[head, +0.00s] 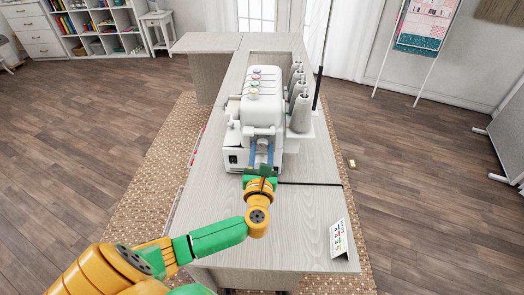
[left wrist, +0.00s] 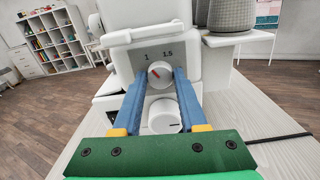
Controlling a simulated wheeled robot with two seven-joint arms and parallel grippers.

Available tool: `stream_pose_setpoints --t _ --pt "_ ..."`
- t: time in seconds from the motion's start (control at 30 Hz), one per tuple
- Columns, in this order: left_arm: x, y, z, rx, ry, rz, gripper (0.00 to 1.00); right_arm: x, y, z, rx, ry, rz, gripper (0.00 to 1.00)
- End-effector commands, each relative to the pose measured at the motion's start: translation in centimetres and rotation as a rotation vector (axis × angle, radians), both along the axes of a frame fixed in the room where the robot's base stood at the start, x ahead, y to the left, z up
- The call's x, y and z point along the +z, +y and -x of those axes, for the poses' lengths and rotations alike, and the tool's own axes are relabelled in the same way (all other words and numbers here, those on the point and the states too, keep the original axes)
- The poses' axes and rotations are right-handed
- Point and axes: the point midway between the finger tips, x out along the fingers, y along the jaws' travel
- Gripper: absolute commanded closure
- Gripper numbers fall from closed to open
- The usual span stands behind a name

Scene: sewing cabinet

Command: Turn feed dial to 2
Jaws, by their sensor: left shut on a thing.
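The white sewing machine (head: 262,130) stands on the grey cabinet top, its side with the dials facing me. In the left wrist view, a small round white dial (left wrist: 160,74) with a red mark sits under the printed labels 1 and 1.5. The red mark tilts to the upper left, toward the 1. My left gripper (head: 262,152), with blue fingers, is shut on this dial (left wrist: 160,80), one finger at each side. A 2 label is not visible. A larger white knob (left wrist: 164,116) with a dark mark sits below, between the fingers. My right gripper is not in view.
Grey thread cones (head: 299,100) stand at the machine's right side, with a thin dark pole (head: 322,55) behind. A small card (head: 339,239) stands at the cabinet's front right. The cabinet top (head: 300,215) in front of the machine is mostly clear.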

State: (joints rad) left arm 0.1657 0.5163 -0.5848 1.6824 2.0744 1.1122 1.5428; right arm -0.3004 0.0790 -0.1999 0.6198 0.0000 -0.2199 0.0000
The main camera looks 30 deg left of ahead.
Motion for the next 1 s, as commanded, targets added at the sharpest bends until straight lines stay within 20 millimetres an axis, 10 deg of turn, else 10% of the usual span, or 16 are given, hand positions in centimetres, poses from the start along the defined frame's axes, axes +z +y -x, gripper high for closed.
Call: stream_pose_setpoints --t 1.0 --pt "0.1 -0.2 0.0 -0.001 0.348 -0.559 1.00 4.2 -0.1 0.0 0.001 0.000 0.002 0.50"
